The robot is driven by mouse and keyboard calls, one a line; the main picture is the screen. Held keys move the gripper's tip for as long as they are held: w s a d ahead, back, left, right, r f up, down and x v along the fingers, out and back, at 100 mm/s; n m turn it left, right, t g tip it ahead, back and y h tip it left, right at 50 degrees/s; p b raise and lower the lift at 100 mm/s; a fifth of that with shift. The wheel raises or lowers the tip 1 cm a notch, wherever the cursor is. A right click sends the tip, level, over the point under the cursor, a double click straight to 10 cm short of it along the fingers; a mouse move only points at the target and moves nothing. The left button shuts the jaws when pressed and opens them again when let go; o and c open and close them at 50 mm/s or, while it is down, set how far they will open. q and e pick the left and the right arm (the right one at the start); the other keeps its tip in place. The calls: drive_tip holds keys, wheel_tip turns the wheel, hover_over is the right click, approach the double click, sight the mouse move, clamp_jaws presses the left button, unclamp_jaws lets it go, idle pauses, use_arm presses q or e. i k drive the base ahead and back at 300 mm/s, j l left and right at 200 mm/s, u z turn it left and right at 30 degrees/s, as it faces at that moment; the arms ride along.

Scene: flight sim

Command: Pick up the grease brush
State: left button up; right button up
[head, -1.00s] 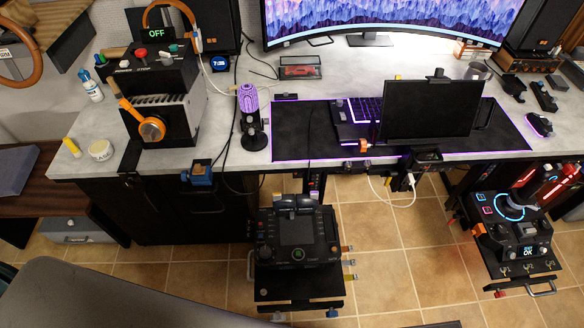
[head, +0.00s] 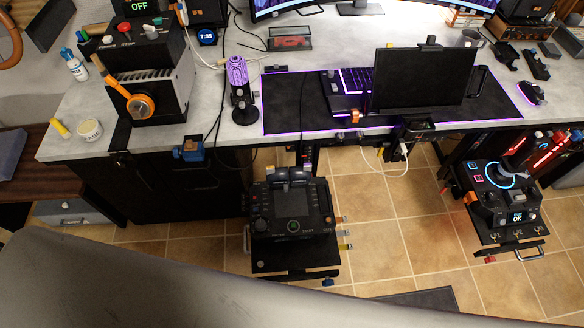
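A small yellow object (head: 60,128), which looks like the grease brush, lies near the front left corner of the grey desk (head: 185,142). It is too small to make out bristles. A small round pale tub (head: 89,132) with a light lid stands just to its right, apart from it. Neither of my grippers shows in the head view.
A throttle box (head: 150,90) with an orange lever stands right of the tub. A spray bottle (head: 76,66) stands behind. A microphone (head: 239,90) is further right. A large grey curved surface (head: 150,290) crosses the bottom. Tiled floor shows beyond it.

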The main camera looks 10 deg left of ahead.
sight(66, 134)
drive_tip(key=k+j+u, duration=0.1)
drive_tip(key=k+j, duration=0.15)
drive_tip(key=j, duration=0.15)
drive_tip(key=k+j+u, duration=0.1)
drive_tip(key=j, duration=0.3)
drive_tip(key=k+u, duration=0.1)
drive_tip(key=u, duration=1.25)
